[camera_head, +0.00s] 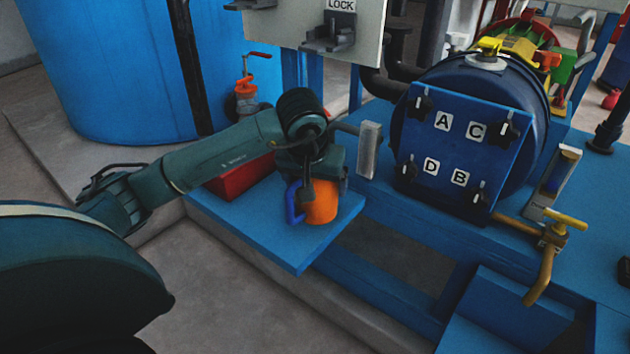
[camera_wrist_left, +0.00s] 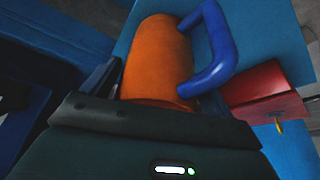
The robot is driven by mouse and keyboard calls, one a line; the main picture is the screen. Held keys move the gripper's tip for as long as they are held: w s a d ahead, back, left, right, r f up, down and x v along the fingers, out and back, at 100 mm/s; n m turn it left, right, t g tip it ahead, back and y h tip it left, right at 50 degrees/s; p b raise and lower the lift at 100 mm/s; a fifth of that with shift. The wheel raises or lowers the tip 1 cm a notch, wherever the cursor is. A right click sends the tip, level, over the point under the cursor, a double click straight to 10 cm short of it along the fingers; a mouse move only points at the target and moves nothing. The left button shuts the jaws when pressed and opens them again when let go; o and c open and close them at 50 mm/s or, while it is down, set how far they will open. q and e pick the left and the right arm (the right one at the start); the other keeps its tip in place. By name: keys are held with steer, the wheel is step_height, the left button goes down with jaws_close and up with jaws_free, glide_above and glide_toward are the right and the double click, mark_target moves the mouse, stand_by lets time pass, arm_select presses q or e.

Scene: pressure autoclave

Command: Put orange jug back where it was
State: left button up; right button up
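The orange jug (camera_head: 321,207) with a blue handle (camera_head: 293,203) appears upright on the blue platform (camera_head: 270,233). Its top is hidden by my left gripper (camera_head: 316,188), which comes down on it from above. A dark finger shows between the handle and the orange body. In the left wrist view the jug (camera_wrist_left: 158,62) fills the space ahead of the gripper, with its handle (camera_wrist_left: 212,50) to the right. Dark finger parts show on both sides of the jug, but I cannot tell whether they press on it. My right gripper is not in view.
A red box (camera_head: 240,176) lies behind the jug, left of it. The blue autoclave door (camera_head: 462,150), lettered A, C, D, B, stands to the right, with a grey handle block (camera_head: 370,150) between. A large blue tank (camera_head: 120,70) stands behind. The platform's front part is clear.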

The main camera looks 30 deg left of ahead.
arm_select(q)
steer(key=shift+o, duration=1.2)
